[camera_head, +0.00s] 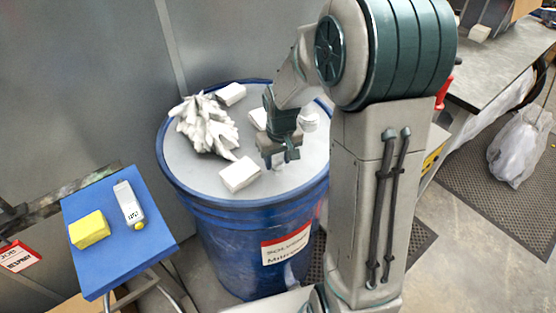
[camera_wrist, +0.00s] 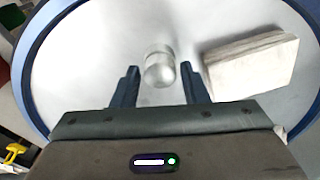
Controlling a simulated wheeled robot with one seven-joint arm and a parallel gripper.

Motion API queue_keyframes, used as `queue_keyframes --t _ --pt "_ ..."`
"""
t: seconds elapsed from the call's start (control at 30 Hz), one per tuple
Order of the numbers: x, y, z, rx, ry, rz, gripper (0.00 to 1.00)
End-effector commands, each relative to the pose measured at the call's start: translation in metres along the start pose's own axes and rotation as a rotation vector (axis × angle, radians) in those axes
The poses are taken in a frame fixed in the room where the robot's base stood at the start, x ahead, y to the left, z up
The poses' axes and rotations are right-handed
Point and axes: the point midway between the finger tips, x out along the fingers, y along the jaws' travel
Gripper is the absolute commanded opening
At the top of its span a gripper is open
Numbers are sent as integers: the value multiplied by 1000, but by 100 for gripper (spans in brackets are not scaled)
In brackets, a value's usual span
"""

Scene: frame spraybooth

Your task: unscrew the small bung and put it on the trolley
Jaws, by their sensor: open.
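The small bung (camera_wrist: 159,68) is a pale, rounded grey-white plug standing on the grey lid of a blue drum (camera_head: 240,235). In the wrist view it sits between and just ahead of the tips of my gripper (camera_wrist: 159,72), with a gap on each side. My gripper is open and empty. In the head view my gripper (camera_head: 279,160) points down low over the front right of the lid, and largely hides the bung there. The blue-topped trolley (camera_head: 110,237) stands left of the drum.
A white block (camera_head: 240,174) lies on the lid close to my gripper; it also shows in the wrist view (camera_wrist: 252,62). More white blocks (camera_head: 231,94) and a crumpled white rag (camera_head: 205,126) lie behind.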

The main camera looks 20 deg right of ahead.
Motion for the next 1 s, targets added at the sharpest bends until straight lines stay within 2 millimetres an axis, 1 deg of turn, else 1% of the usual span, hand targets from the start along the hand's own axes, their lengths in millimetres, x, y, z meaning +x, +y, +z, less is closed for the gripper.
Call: queue_keyframes --t 0.03,0.3,0.57,0.8,0.9,1.0 --pt "3 -1 0 39 2 6 40" --pt "2 -1 0 286 2 35 40" --pt "2 -1 0 390 0 48 40" --pt "2 -2 0 621 1 76 40" --pt "1 -2 -1 694 1 85 40" --pt "0 -2 0 729 0 89 40"
